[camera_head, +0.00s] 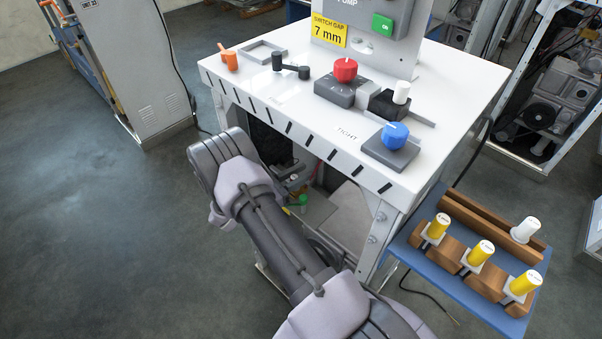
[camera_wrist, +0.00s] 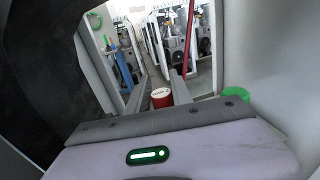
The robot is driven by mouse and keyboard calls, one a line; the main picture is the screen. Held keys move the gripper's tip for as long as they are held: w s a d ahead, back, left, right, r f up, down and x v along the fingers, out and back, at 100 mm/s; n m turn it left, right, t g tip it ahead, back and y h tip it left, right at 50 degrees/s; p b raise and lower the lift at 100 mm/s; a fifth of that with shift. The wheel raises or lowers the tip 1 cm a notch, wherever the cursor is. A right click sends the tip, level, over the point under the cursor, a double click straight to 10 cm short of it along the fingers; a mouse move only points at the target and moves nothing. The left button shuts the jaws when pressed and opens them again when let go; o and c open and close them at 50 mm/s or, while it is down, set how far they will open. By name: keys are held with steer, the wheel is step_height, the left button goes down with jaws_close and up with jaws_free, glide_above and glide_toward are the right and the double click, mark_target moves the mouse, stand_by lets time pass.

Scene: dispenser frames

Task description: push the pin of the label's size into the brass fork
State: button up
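A yellow label (camera_head: 329,31) on the upright panel reads "SWITCH GAP 7 mm". Yellow-handled pins with white collars stand in brown holders: left (camera_head: 437,228), middle (camera_head: 477,256) and right (camera_head: 522,285). A white-handled pin (camera_head: 525,230) stands behind them. I cannot make out the brass fork. In the wrist view my gripper (camera_wrist: 161,88) has its two grey fingers on either side of a red cylinder (camera_wrist: 161,97) with a marked white top, and looks shut on it.
The white bench (camera_head: 270,97) carries a red knob (camera_head: 345,70), a blue knob (camera_head: 394,135), a white cylinder (camera_head: 401,92), a black crank (camera_head: 290,68) and an orange handle (camera_head: 229,60). A blue shelf (camera_head: 465,298) sits at right. The floor at left is clear.

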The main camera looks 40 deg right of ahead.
steer(key=shift+s+f, duration=0.1)
steer(key=shift+s, duration=0.1)
steer(key=w+a+p, duration=0.1)
steer(key=a+p, duration=0.2)
steer(key=a, duration=1.4)
steer(key=shift+w+a, duration=0.15)
steer(key=shift+a, duration=0.05)
